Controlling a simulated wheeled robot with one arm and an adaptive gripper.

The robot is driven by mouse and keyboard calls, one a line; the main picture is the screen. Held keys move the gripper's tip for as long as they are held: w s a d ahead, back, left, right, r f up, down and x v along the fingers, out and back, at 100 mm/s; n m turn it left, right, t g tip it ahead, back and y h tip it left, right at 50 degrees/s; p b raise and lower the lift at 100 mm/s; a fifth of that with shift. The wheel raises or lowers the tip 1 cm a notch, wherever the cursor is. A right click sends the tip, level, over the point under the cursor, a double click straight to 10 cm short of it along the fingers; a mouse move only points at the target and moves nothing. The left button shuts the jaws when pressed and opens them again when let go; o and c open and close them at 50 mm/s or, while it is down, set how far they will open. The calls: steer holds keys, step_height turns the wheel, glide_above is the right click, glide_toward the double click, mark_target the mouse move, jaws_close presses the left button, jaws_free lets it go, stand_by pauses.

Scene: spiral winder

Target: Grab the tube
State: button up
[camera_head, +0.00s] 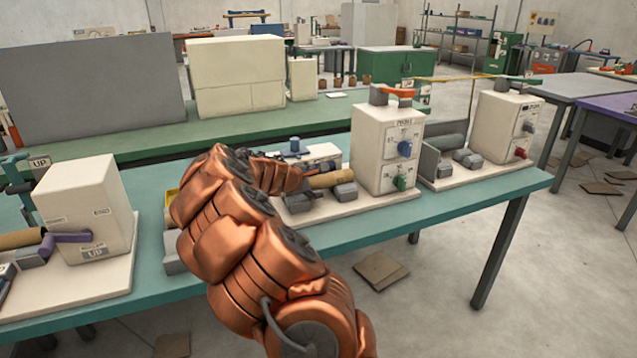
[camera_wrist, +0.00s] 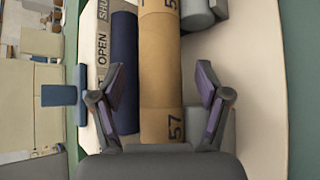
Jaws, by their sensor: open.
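A tan cardboard tube (camera_wrist: 160,65) with dark numbers such as "57" shows in the wrist view, running away from my gripper. My gripper (camera_wrist: 160,88) is open, with one finger on each side of the tube and gaps between fingers and tube. I cannot tell how far above the tube the fingers are. In the head view the tube (camera_head: 329,179) lies on the winder at the middle of the teal bench, against the cream machine box (camera_head: 378,150).
A dark blue roller (camera_wrist: 124,70) lies beside the tube, next to a panel marked "OPEN" and a blue lever (camera_wrist: 60,95). Another winder (camera_head: 500,120) stands to the right on the teal bench (camera_head: 460,203), and one with a cream box (camera_head: 88,205) to the left.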

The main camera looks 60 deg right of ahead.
steer(key=shift+d+f, duration=0.35)
steer(key=shift+d, duration=0.25)
steer(key=c, duration=1.4)
steer(key=shift+r, duration=0.1)
